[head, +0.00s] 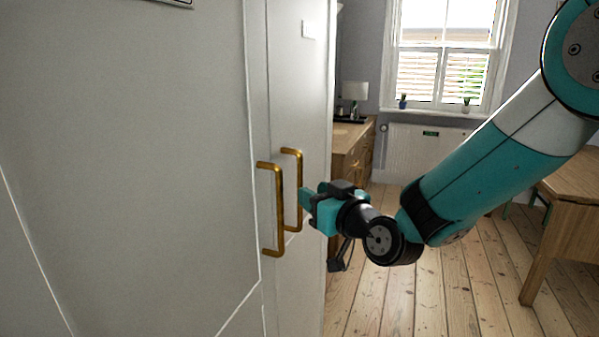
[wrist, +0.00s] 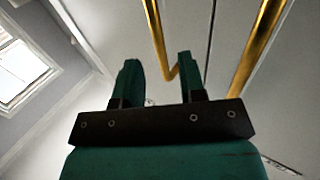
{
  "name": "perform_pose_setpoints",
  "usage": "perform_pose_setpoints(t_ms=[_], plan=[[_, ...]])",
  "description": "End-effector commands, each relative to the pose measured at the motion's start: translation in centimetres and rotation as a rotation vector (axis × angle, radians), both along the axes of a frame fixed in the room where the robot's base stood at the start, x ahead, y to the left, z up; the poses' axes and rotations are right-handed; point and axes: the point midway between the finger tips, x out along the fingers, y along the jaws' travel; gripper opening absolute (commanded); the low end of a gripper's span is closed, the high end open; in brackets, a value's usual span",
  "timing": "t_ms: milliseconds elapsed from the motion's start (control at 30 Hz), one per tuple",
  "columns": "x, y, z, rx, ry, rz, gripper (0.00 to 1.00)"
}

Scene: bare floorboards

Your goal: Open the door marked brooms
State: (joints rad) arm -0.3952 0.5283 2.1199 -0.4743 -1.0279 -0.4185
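A pale cabinet has two doors side by side. The left door (head: 140,150) has a brass bar handle (head: 278,212), and the right door (head: 288,90) has another brass bar handle (head: 299,180). A small label (head: 308,29) is on the right door and a sign (head: 178,2) is cut off at the top of the left one; I cannot read either. My gripper (head: 306,197) is just right of the right door's handle. In the wrist view, its fingers (wrist: 158,62) are apart, with that handle (wrist: 157,35) showing between them; contact cannot be told. Both doors look shut.
A wooden table (head: 570,188) is at the right. A radiator (head: 415,150) is under the window. The floorboards (head: 415,295) between cabinet and table are clear.

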Motion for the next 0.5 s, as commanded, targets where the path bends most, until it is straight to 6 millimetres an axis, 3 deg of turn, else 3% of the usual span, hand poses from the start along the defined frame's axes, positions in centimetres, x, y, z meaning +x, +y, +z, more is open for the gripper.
perform_pose_setpoints(t_ms=[200, 500], plan=[[3.2, 2.4, 0.2, 0.000, 0.000, 0.002, 0.37], [4.7, 3.5, 0.0, 0.000, 0.001, 0.000, 0.37]])
